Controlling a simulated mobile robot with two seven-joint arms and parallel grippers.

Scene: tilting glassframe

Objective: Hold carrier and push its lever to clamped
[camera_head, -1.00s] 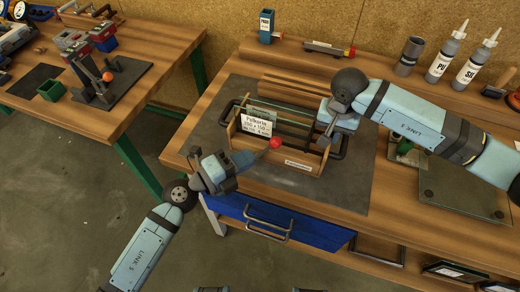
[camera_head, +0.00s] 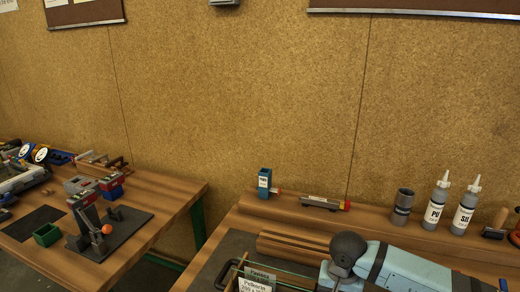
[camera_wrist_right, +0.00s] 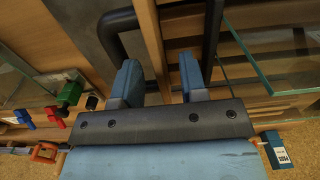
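The carrier shows only in part at the bottom edge of the head view, with its black left handle (camera_head: 232,271) and white label card (camera_head: 258,284). Its red-knobbed lever is out of view. My right gripper is cut off there below my arm. In the right wrist view my right gripper (camera_wrist_right: 157,78) has its two blue fingers apart, at the carrier's black handle bar (camera_wrist_right: 112,38). A wooden rail (camera_wrist_right: 151,38) shows beyond the gap; I cannot tell whether the fingers touch the bar. My left gripper is out of view.
A glass pane (camera_wrist_right: 275,55) lies close on the right in the wrist view. On the bench's back ledge stand a blue box (camera_head: 264,183), a dark cup (camera_head: 403,203) and two bottles (camera_head: 436,203). A second bench (camera_head: 165,195) with fixtures is at left.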

